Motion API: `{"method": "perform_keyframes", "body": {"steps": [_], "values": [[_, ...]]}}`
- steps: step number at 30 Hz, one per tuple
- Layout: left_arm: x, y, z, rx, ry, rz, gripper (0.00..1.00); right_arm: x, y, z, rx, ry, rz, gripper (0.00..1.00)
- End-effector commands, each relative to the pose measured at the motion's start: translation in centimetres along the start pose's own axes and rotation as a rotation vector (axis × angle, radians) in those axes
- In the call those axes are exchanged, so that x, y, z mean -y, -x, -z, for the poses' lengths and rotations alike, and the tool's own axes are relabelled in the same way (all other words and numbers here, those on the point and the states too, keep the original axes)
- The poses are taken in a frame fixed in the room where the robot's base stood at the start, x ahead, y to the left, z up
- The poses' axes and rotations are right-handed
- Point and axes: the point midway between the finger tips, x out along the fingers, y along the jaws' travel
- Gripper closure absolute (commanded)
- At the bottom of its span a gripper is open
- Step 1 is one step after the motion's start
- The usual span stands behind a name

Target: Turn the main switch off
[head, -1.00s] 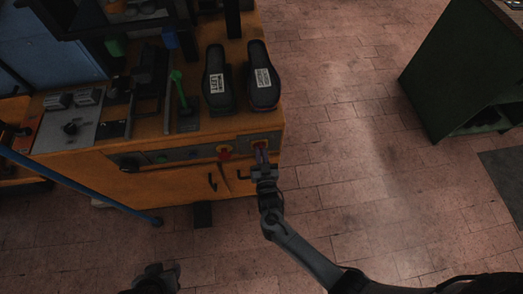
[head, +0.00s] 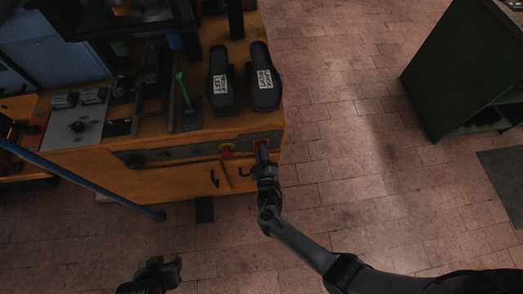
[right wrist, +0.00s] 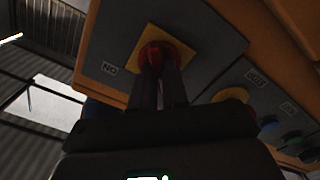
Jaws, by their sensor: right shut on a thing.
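The main switch is a red knob (right wrist: 157,50) on a yellow plate (right wrist: 186,58), at the right end of the machine's front panel. In the head view its plate (head: 275,138) shows behind my right gripper (head: 262,152). In the right wrist view my right gripper (right wrist: 159,82) has its two fingers closed on the knob, one on each side. The fingers hide much of the knob, so its exact angle is unclear. My left gripper (head: 165,272) is low in the head view, away from the machine; its jaws are too dark to read.
The orange machine (head: 190,185) carries two black shoe soles (head: 221,85) (head: 263,80) and a green-topped lever (head: 183,90). A red button (head: 227,149) sits left of the switch. A blue bar (head: 80,184) crosses at left. A green cabinet (head: 455,75) stands right, with clear floor between.

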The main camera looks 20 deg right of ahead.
Motion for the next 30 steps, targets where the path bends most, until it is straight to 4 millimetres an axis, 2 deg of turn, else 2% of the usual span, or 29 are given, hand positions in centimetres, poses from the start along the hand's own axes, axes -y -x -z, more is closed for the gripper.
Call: {"method": "perform_keyframes", "body": {"steps": [20,21,25,30], "values": [[0.32,0.14,-0.03,0.002,-0.013,0.01,0.6,0.04,0.0,-0.04,0.0,0.065,0.0,1.0],[0.32,0.14,-0.04,0.002,-0.013,0.01,0.6,0.04,0.0,-0.04,0.0,0.065,0.0,0.82],[0.31,0.14,-0.04,0.002,-0.013,0.01,0.6,0.04,0.0,-0.03,0.0,0.064,0.0,0.62],[0.27,0.14,-0.02,0.002,-0.011,0.009,0.6,0.03,0.0,-0.02,0.0,0.063,0.0,0.61]]}}
